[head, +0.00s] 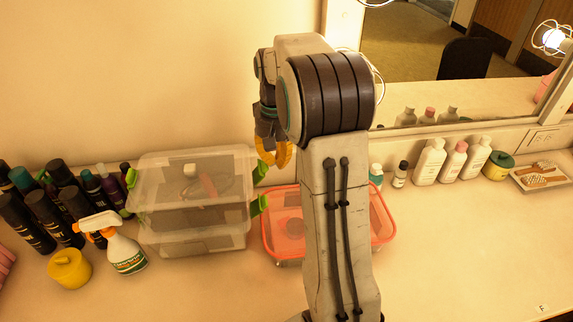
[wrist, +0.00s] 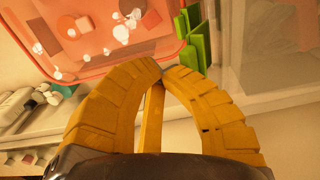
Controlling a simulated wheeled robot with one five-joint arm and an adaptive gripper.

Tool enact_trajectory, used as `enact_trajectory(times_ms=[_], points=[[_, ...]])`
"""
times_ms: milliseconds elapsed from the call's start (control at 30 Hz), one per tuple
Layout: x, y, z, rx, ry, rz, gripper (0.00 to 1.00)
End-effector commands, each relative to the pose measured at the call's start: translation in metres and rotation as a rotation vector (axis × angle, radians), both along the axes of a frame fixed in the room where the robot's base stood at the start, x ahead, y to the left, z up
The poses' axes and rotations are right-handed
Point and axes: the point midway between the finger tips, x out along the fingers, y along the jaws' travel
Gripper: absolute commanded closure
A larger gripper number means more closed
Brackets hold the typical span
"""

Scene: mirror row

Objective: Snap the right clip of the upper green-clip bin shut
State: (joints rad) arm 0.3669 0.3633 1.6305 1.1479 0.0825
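Two clear bins are stacked on the counter, the upper green-clip bin (head: 195,176) above the lower bin (head: 200,240). The upper bin's right clip (head: 261,171) is green and sticks outward from the wall. A lower green clip (head: 259,205) also stands out on the right side. A left clip (head: 131,178) shows at the upper bin's far side. My gripper (head: 281,165) is just right of and above the upper right clip. In the wrist view my gripper (wrist: 160,70) has its yellow fingertips together, with nothing visible between them. Green clips (wrist: 195,42) show beyond the right finger.
A pink-rimmed bin (head: 281,256) stands right of the stack, partly behind my arm. A spray bottle (head: 124,250), yellow jar (head: 70,268) and dark bottles (head: 45,215) crowd the left. White bottles (head: 430,162) line the mirror; the front right counter is clear.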

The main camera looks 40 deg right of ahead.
Motion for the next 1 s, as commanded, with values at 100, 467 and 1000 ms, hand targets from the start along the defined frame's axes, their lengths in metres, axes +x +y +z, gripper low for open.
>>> enact_trajectory(times_ms=[100, 467, 1000], points=[[0.002, 0.004, 0.001, 0.000, 0.001, 0.001, 1.00], [0.007, 0.014, 0.004, 0.000, 0.001, 0.002, 1.00], [0.011, 0.023, 0.006, 0.001, 0.002, 0.001, 1.00]])
